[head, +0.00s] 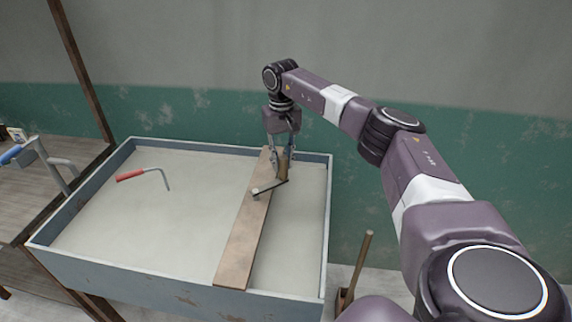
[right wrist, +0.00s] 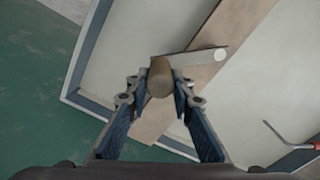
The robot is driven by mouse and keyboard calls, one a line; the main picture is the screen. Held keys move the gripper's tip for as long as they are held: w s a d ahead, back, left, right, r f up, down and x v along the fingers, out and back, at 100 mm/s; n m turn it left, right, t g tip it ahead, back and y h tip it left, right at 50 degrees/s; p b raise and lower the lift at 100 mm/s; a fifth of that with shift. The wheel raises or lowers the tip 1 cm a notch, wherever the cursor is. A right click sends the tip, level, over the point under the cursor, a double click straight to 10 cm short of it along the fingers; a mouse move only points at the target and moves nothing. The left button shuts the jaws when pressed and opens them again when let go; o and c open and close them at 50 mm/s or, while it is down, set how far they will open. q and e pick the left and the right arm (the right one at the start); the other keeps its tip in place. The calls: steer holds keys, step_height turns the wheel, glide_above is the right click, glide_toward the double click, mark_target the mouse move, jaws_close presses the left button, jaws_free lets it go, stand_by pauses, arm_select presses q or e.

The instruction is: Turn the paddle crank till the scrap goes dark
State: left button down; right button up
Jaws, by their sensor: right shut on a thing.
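The paddle crank (head: 270,187) sits on a wooden board (head: 241,240) laid across the tub (head: 130,277). Its grey arm (right wrist: 192,60) runs from a pale round hub (right wrist: 220,54) to an upright brown wooden handle (right wrist: 160,76). My right gripper (head: 280,163) comes down from above and is shut on this handle; in the right wrist view its fingers (right wrist: 160,88) stand on both sides of it. The scrap (head: 120,215) in the tub is an even, pale grey on both sides of the board. No paddle shows below the board. My left gripper is out of view.
A red-handled bent rod (head: 131,176) is in the tub, left of the board. A grey device with a blue handle (head: 12,155) stands on the wooden bench at the left. A wooden-handled tool (head: 361,262) stands right of the tub. The green wall is close behind.

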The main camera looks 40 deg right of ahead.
steer(key=shift+w, duration=0.2)
steer(key=shift+w+a, duration=0.1)
steer(key=shift+w, duration=0.35)
steer(key=shift+o, duration=0.2)
steer(key=shift+w+a+b, duration=0.15)
steer(key=shift+w+b, duration=0.2)
steer(key=shift+w, duration=1.15)
steer(key=o, duration=1.5)
steer(key=shift+c, duration=0.2)
